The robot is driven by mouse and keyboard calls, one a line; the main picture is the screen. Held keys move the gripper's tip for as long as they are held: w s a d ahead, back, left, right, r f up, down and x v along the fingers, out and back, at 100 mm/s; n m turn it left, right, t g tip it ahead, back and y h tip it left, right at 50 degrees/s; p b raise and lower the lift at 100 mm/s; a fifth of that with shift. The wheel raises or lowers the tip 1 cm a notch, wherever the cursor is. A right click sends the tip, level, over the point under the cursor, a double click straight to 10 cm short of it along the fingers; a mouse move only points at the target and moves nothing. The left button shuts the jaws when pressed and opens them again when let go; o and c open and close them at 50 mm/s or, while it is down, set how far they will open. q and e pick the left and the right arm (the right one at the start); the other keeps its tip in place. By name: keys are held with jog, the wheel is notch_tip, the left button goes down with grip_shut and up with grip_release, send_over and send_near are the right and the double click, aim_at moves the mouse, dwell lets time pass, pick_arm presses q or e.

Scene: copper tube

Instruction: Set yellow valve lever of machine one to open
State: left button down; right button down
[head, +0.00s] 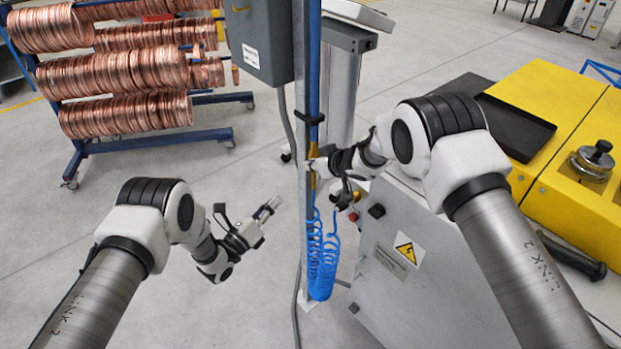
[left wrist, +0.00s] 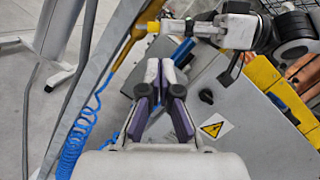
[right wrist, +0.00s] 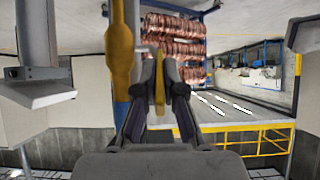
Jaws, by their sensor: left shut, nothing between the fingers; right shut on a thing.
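The yellow valve lever (right wrist: 159,82) stands between the fingertips of my right gripper (right wrist: 160,75) in the right wrist view. It is beside the yellow valve body (right wrist: 121,45) on a blue pipe. My right gripper (head: 320,166) is shut on the lever and comes to the post from the right in the head view; the fingers hide part of the lever. My left gripper (head: 268,208) is shut and empty, lower and left of the post. In the left wrist view its fingertips (left wrist: 160,72) are together, apart from the valve.
A coiled blue hose (head: 322,260) hangs below the valve by the grey post (head: 301,220). A grey cabinet (head: 410,280) with a warning sign stands at the right. A rack of copper coils (head: 125,75) is at the back left. Open floor lies around my left gripper.

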pick_arm(q)
jog(key=s+d+f+m+h, duration=0.1)
jog(key=s+d+f, duration=0.15)
jog(key=d, duration=0.25)
jog(key=w+d+r+g, duration=0.1)
jog(key=w+d+r, duration=0.3)
jog(key=w, duration=0.5)
jog(key=shift+d+r, duration=0.2)
jog(key=shift+d, duration=0.4)
jog(key=shift+w+r, duration=0.1)
jog(key=shift+w, duration=0.05)
